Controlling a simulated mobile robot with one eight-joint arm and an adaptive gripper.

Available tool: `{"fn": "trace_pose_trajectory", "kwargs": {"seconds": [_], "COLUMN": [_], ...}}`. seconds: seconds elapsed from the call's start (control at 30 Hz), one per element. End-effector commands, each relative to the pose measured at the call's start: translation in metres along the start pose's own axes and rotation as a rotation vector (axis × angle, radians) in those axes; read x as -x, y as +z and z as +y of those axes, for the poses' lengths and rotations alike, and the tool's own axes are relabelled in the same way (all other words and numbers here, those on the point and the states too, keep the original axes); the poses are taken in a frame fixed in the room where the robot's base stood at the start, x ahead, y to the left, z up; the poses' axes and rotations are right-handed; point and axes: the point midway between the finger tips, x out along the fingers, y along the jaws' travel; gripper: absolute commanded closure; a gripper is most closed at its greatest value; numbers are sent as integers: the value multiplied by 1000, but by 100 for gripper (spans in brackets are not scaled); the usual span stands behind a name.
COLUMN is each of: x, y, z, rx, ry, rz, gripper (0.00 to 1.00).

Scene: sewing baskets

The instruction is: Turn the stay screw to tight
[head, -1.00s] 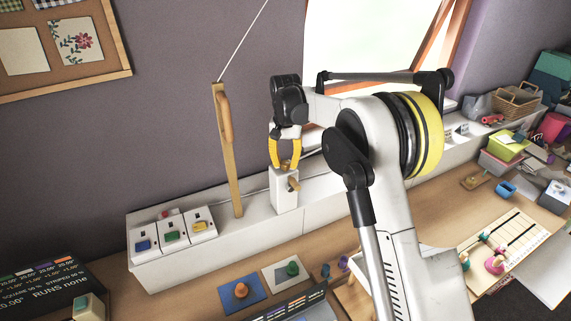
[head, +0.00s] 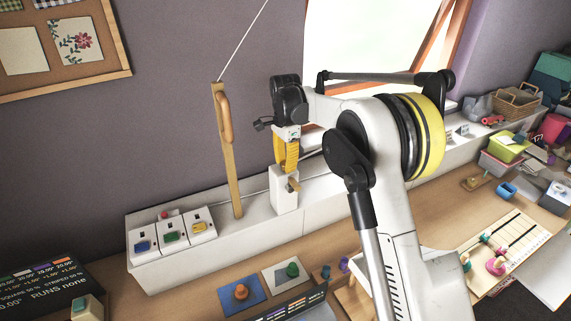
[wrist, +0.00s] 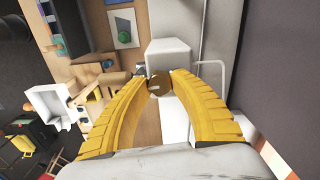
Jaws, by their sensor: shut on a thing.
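The stay screw (wrist: 158,85) is a round brass head with a slot, seen in the wrist view between my fingertips. My gripper (head: 286,168) points down, and its yellow fingers are shut on the screw head from both sides. In the head view it is above a white block (head: 283,199) on the long white ledge, and its fingers hide the screw. In the wrist view the fingertips (wrist: 159,77) touch or nearly touch the head. A short wooden peg (head: 294,185) sticks out of the block's front. How tight the screw is cannot be told.
A wooden upright (head: 230,165) with a handle and a cord stands left of the block. Several switches in white boxes (head: 172,237) sit at the ledge's left end. A blue card (head: 242,296) and a pale card (head: 288,274) with knobs lie on the desk in front.

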Motion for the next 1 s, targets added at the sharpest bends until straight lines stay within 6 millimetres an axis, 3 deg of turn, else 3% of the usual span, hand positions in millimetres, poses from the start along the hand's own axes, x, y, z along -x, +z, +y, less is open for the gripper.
{"fn": "trace_pose_trajectory", "kwargs": {"seconds": [0.3, 0.8, 0.83, 0.9, 1.0], "x": [0, 0, 0, 0, 0], "y": [0, 0, 0, 0, 0], "z": [0, 0, 0, 0, 0], "rx": [-104, -121, -121, -121, -120], "ry": [0, 0, 0, 0, 0], "rz": [0, 0, 0, 0, 0], "gripper": [100, 100, 67, 48, 48]}}
